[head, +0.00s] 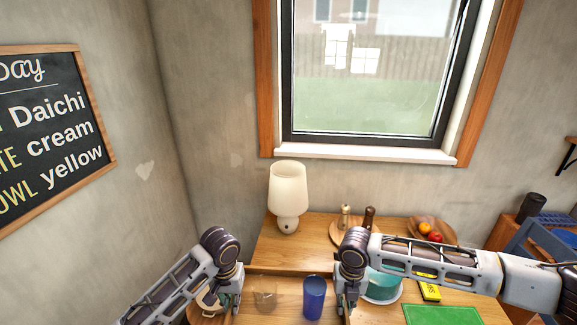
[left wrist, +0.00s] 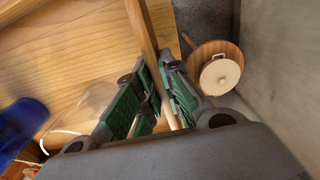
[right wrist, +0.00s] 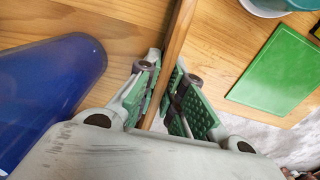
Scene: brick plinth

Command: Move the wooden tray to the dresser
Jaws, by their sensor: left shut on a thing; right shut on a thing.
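The wooden tray (head: 289,305) lies between my two grippers and bears a blue cup (head: 314,296) and a clear glass (head: 265,294). My left gripper (head: 230,303) is shut on the tray's left rim, which runs between its green pads in the left wrist view (left wrist: 143,35). My right gripper (head: 346,304) is shut on the right rim, seen between its pads in the right wrist view (right wrist: 179,38). Both cups look upright. Whether the tray touches a surface beneath cannot be told. I cannot tell which furniture is the dresser.
A wooden surface under the window holds a lamp (head: 288,195), a pepper mill (head: 368,218) and fruit (head: 432,233). To the right are a turquoise bowl (head: 384,284), a yellow item (head: 430,289) and a green board (head: 440,315). A lidded pot (left wrist: 219,76) stands on a round wooden top at left.

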